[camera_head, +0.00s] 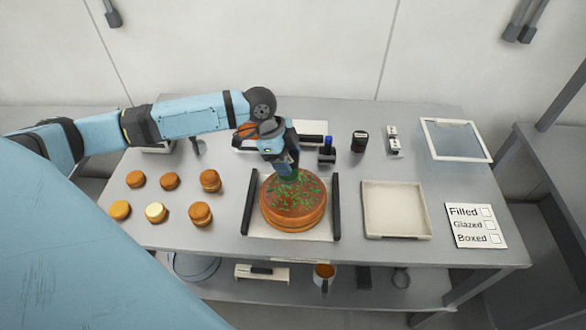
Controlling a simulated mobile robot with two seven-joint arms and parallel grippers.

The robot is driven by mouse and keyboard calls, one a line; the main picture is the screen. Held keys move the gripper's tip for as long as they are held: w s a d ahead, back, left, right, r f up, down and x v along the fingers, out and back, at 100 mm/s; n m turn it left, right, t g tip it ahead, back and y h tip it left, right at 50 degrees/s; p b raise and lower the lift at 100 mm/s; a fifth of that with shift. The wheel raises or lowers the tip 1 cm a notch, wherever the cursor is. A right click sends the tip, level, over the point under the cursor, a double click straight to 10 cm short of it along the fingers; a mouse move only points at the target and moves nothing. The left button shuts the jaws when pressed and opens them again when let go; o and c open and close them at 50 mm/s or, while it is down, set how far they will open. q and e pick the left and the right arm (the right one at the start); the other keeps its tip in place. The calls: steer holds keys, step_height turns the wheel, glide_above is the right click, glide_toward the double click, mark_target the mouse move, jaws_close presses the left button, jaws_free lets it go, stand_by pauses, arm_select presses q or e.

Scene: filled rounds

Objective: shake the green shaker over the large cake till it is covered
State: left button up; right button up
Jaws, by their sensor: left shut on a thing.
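The large round cake (290,212) is brown and sits on a light board between two dark rails. Green sprinkles lie scattered over its top, with brown surface showing between them. My left gripper (286,166) is above the far part of the cake and points down. It is shut on the green shaker (287,174), of which only a little green shows below the jaws. The gripper hides most of the shaker, and I cannot tell whether it touches the cake. My right gripper is not in view.
Several small round cakes (200,214) stand at the left, one with a pale top. An empty cream tray (397,210) and a Filled/Glazed/Boxed card (476,226) lie at the right. Behind are a blue-topped bottle (327,150), a black jar (360,141) and a glass-topped frame (455,140).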

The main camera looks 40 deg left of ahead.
arm_select(q)
steer(key=shift+r, duration=0.1)
stand_by(0.6)
steer(key=shift+r, duration=2.45)
